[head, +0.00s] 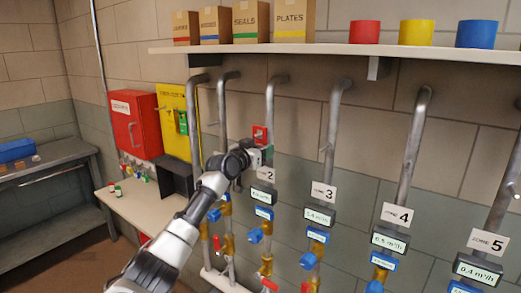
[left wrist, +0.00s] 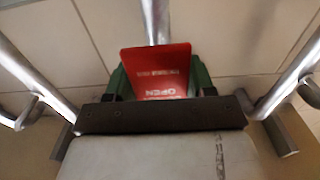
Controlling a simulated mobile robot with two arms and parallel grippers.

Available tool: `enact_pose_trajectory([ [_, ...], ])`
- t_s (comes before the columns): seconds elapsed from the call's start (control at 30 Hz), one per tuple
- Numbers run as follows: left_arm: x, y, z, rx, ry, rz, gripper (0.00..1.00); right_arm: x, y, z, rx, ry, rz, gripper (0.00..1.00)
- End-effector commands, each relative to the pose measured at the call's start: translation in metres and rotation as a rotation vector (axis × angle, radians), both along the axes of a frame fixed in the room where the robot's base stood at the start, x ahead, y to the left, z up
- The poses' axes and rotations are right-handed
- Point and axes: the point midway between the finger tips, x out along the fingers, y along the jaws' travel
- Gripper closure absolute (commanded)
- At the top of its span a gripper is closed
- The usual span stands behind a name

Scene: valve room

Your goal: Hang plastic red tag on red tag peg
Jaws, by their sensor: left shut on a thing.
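My left gripper (head: 264,152) is raised in front of the pipe above the zone 2 sign. It is shut on the red tag (head: 259,133), which stands up beyond the fingers. In the left wrist view the tag (left wrist: 160,66) shows white lettering reading OPEN, upside down, between the green fingertips (left wrist: 160,82). A pipe rises right behind the tag there. I cannot tell whether the tag touches the pipe or a peg. Small pegs stick out of neighbouring pipes, one on the zone 3 pipe (head: 325,148). Any peg behind the tag is hidden. My right gripper is not in view.
A shelf (head: 430,51) with boxes and coloured pots runs above the pipes. Zone signs, displays and blue valves line the pipes below. A red cabinet (head: 137,123) and a yellow board (head: 172,103) with a green tag are left. A bench (head: 150,208) stands below them.

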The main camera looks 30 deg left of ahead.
Motion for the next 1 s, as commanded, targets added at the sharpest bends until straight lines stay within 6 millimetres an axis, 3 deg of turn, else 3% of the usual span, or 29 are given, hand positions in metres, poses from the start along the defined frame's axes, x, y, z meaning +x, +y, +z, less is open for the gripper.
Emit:
enact_pose_trajectory([
  [1.0,-0.05,0.004,0.001,0.002,0.001,0.0,0.72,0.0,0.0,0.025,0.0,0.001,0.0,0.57],
])
